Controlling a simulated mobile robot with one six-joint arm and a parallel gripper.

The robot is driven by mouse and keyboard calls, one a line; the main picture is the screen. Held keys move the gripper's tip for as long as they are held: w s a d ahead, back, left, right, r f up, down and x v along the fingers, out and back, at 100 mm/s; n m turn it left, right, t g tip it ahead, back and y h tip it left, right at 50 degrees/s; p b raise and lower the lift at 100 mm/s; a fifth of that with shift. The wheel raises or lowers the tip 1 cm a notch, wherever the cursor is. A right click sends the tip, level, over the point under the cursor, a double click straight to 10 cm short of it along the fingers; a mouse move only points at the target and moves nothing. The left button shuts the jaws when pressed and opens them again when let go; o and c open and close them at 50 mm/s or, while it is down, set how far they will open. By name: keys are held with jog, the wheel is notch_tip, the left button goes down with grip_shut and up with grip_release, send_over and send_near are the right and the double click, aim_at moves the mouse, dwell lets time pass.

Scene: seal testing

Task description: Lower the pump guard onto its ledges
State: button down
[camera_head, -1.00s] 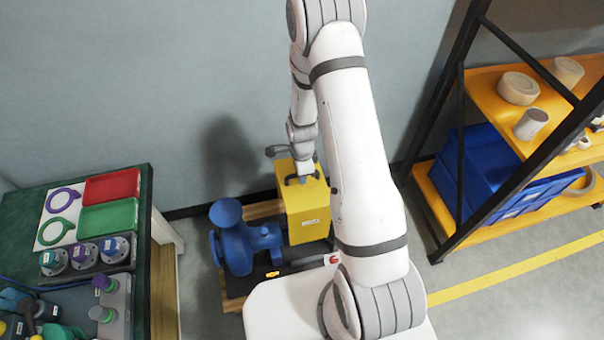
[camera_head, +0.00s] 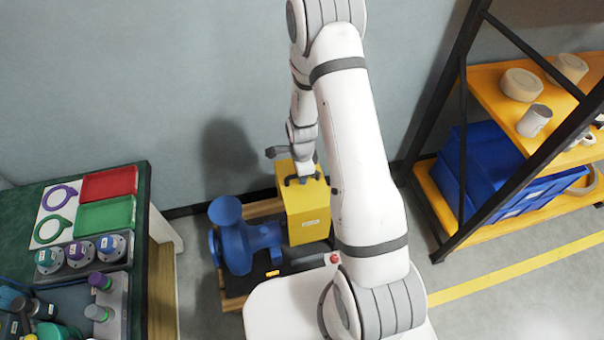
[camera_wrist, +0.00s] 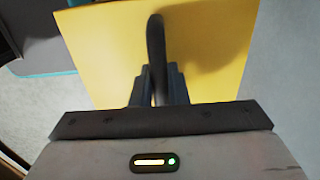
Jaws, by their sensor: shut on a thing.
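The pump guard (camera_head: 308,218) is a yellow box-shaped cover with a dark handle on top. It stands beside the blue pump (camera_head: 236,240), on its right, over the pump's base; a gap or contact with the ledges cannot be made out. My gripper (camera_head: 302,178) is at the top of the guard, shut on its handle. In the wrist view the fingers of my gripper (camera_wrist: 158,84) close around the dark handle, with the yellow guard top (camera_wrist: 215,62) filling the view behind. The ledges are hidden.
A green-topped bench (camera_head: 150,190) with red and green trays stands at left. An orange shelf rack (camera_head: 437,190) with blue bins (camera_head: 500,165) stands at right. The wall is close behind the pump. A red button (camera_head: 335,258) is in front of the guard.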

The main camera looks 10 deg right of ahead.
aim_at(302, 187)
jog(key=shift+f+b, duration=2.95)
jog(key=shift+f, duration=0.65)
jog(key=shift+f+b, duration=2.3)
jog(key=shift+f, duration=0.5)
jog(key=shift+f+b, duration=1.4)
jog(key=shift+f, duration=0.25)
jog(key=shift+f+b, duration=2.1)
jog(key=shift+f, duration=0.4)
